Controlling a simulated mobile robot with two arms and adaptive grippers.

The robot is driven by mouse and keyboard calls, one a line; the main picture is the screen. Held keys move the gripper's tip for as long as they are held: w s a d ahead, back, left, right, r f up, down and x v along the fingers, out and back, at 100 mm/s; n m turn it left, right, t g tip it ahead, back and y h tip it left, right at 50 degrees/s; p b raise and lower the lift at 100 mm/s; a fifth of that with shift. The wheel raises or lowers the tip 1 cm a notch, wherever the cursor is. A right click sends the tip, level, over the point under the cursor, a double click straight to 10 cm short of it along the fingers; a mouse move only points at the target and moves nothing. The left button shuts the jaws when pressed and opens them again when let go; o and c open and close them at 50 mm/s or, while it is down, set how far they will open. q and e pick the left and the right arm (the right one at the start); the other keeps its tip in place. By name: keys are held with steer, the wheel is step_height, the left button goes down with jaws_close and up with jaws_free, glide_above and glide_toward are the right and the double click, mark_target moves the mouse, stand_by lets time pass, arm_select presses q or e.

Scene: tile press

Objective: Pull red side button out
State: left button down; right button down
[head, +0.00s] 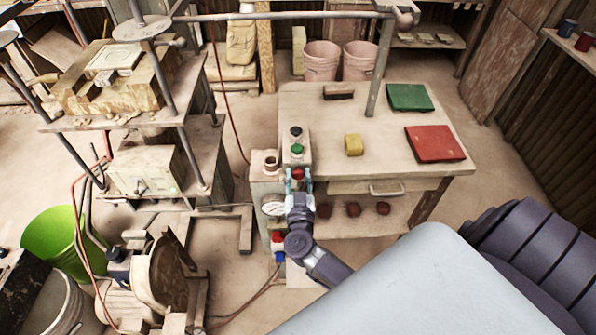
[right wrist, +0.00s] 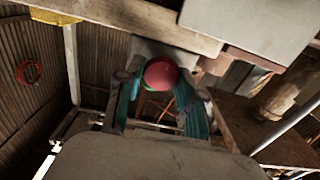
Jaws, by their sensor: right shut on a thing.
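The red side button (head: 298,173) is on the near face of the control box (head: 296,147), below a green button (head: 297,149) and a dark button (head: 295,131). My right gripper (head: 299,184) is at this red button, with its fingers on either side of it. In the right wrist view the round red button (right wrist: 160,73) sits between the teal fingers of my right gripper (right wrist: 158,98), which is shut on it. The fingers hide part of the button's sides. I cannot tell how far the button stands out. My left gripper is not in view.
A table holds a yellow block (head: 354,145), a green tile (head: 409,97) and a red tile (head: 436,143). A gauge (head: 273,204) and another red knob (head: 277,237) are beside my right arm. The press frame (head: 182,130) stands at left, near a green bucket (head: 52,240).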

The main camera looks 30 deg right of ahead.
steer(key=shift+s+a+f, duration=0.15)
steer(key=shift+f, duration=0.05)
steer(key=c, duration=0.7)
jaws_free()
steer(key=shift+r, duration=0.1)
steer(key=shift+s+r, duration=0.1)
steer(key=v, duration=1.2)
steer(key=shift+s, duration=0.1)
